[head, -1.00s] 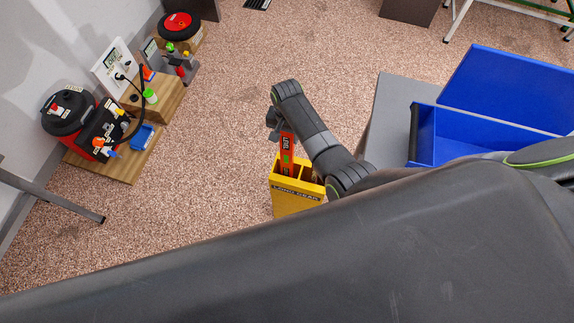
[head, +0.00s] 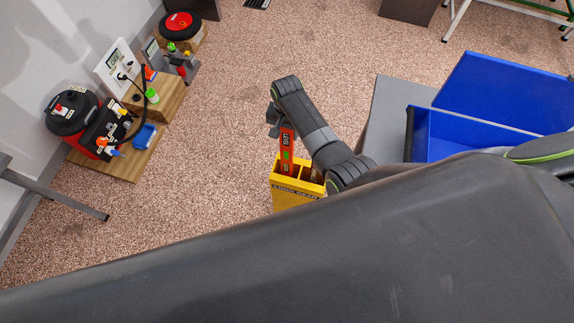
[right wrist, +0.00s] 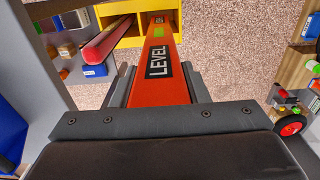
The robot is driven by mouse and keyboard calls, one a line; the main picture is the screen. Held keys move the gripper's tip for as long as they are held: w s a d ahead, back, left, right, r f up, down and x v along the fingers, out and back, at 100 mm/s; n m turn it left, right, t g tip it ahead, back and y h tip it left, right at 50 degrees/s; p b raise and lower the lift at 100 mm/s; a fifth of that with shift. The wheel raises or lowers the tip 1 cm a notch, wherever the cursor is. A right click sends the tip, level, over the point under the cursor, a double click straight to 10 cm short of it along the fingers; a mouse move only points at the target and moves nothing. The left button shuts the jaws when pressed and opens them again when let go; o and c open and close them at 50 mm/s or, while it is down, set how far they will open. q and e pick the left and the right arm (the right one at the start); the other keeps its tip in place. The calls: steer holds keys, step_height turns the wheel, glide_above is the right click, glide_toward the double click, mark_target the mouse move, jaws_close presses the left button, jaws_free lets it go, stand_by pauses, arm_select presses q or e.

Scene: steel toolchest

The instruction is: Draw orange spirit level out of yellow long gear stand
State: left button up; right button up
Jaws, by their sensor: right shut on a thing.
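The orange spirit level (head: 287,150) stands upright in a compartment of the yellow long gear stand (head: 297,197). My right gripper (head: 278,120) is shut on its upper part, above the stand. In the right wrist view the level (right wrist: 160,75) runs from between my right gripper's fingers (right wrist: 158,88) down to the yellow stand (right wrist: 128,38). Its lower end is hidden inside the stand. My left gripper does not show in the head view.
A red bar (right wrist: 107,42) stands in the stand beside the level. A blue open bin (head: 460,135) sits on a grey surface (head: 385,115) to the right. Wooden shelves (head: 130,160) with tools are at the left. The speckled floor (head: 215,130) between is clear.

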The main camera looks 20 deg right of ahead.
steer(key=shift+r+p, duration=0.45)
steer(key=shift+r, duration=0.3)
steer(key=shift+r, duration=2.5)
steer(key=shift+s+f, duration=0.1)
